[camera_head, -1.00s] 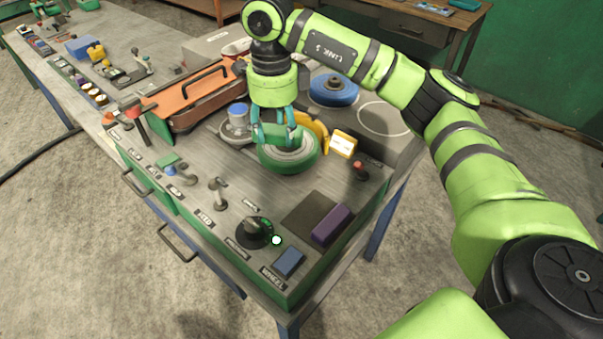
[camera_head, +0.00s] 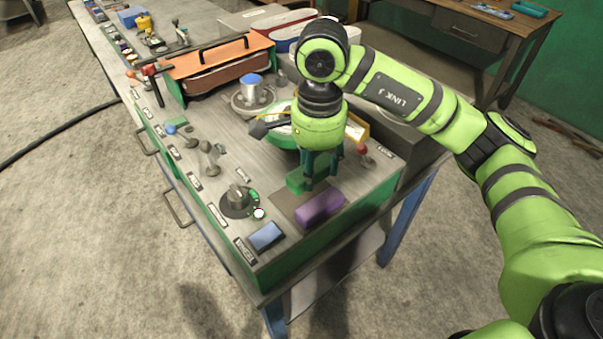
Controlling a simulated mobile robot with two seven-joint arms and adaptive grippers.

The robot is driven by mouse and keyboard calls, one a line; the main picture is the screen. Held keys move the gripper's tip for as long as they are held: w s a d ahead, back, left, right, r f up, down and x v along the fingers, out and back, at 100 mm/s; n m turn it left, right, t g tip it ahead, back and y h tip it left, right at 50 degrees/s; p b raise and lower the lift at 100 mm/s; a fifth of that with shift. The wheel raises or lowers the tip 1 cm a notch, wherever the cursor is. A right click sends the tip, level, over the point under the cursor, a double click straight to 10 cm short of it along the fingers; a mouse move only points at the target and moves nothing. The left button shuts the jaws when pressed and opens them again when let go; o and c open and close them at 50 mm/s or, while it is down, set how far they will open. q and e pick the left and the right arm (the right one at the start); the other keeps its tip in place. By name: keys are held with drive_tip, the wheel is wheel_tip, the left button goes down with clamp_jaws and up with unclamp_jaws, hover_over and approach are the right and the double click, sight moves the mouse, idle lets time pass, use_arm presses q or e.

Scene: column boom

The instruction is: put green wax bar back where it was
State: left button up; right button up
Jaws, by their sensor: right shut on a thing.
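My right gripper (camera_head: 321,172) points down near the front right of the bench panel. It is shut on the green wax bar (camera_head: 297,181), which shows at the left of its fingers. The rest of the bar is hidden by the fingers. The bar is over or at the back part of a dark flat pad (camera_head: 287,208); I cannot tell whether it touches it. A purple bar (camera_head: 320,207) lies on the right part of the pad, just in front of the gripper. My left gripper is not in view.
A green-rimmed wheel (camera_head: 283,136) is partly hidden behind my gripper. A red-topped lever (camera_head: 362,151) stands to its right. A black dial (camera_head: 238,200) and a blue block (camera_head: 266,236) are left of the pad. An orange-lidded box (camera_head: 215,58) is farther back.

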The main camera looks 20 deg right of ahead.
sight(301, 176)
drive_tip(key=w, duration=0.1)
drive_tip(key=w+a+f, duration=0.1)
drive_tip(key=w+f+p, duration=0.1)
drive_tip(key=shift+w+a, duration=0.1)
drive_tip(key=shift+a, duration=0.2)
drive_tip(key=shift+w+f, duration=0.1)
drive_tip(key=shift+f, duration=0.1)
wheel_tip(301, 176, down, 3)
drive_tip(key=shift+f+p, duration=0.15)
drive_tip(key=shift+p, duration=0.95)
drive_tip(key=shift+f, duration=0.25)
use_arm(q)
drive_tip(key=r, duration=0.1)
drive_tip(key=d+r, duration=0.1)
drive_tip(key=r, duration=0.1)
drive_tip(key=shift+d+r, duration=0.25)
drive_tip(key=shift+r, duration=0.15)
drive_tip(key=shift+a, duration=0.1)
use_arm(e)
drive_tip(key=shift+f, duration=0.1)
drive_tip(key=shift+f+b, duration=0.15)
drive_tip(key=shift+b, duration=0.15)
drive_tip(key=o, duration=1.1)
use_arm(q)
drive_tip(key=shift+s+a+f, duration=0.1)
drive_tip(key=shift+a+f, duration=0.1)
use_arm(e)
drive_tip(key=shift+o, duration=0.2)
